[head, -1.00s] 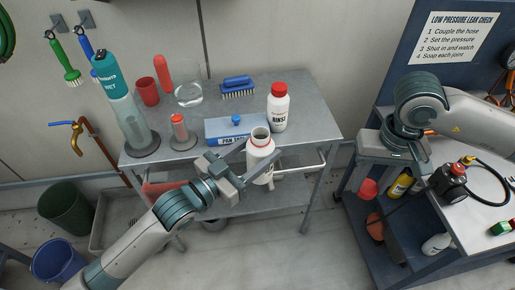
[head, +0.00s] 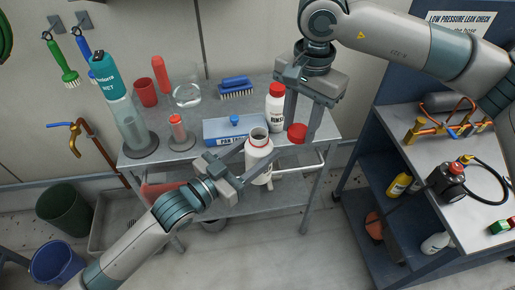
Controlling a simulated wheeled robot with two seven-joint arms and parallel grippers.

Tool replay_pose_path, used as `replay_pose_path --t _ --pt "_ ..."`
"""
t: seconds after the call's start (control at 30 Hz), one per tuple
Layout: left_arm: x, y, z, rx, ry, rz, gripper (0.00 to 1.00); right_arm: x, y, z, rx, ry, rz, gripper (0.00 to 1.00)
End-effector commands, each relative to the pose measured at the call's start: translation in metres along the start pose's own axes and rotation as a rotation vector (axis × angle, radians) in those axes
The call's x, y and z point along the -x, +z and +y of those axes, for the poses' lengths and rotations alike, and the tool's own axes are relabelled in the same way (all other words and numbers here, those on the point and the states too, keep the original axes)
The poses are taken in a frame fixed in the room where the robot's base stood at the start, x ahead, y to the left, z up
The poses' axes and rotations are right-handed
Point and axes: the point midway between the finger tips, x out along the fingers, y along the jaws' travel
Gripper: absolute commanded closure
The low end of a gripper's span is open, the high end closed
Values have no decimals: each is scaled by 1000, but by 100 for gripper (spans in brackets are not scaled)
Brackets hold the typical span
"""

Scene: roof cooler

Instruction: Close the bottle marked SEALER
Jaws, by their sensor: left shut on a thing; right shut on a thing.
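My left gripper (head: 257,164) is shut on this bottle, a finger on each side. My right gripper (head: 299,128) points down and is shut on a red cap (head: 297,133), held just right of the open mouth and apart from it. The capped bottle marked RINSE (head: 276,106) stands behind, close to a right finger.
A blue box (head: 222,132) lies left of the bottle on the cart top (head: 185,157). A workbench (head: 425,172) with pipe fittings is at right.

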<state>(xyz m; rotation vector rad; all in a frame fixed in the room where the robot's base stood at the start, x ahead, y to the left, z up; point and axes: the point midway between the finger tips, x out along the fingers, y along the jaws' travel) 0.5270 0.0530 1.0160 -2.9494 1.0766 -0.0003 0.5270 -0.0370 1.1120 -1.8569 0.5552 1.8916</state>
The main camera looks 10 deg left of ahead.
Motion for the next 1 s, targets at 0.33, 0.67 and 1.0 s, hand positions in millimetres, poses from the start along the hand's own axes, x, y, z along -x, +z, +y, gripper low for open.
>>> replay_pose_path --t 0.33,0.67,1.0 --pt "0 -1 0 0 0 2 88 43 40 -65 -260 9 22 85" --pt "0 -1 0 0 0 2 88 51 48 -75 -315 11 26 85" --pt "0 -1 0 0 0 2 88 48 48 -75 -314 11 26 85"
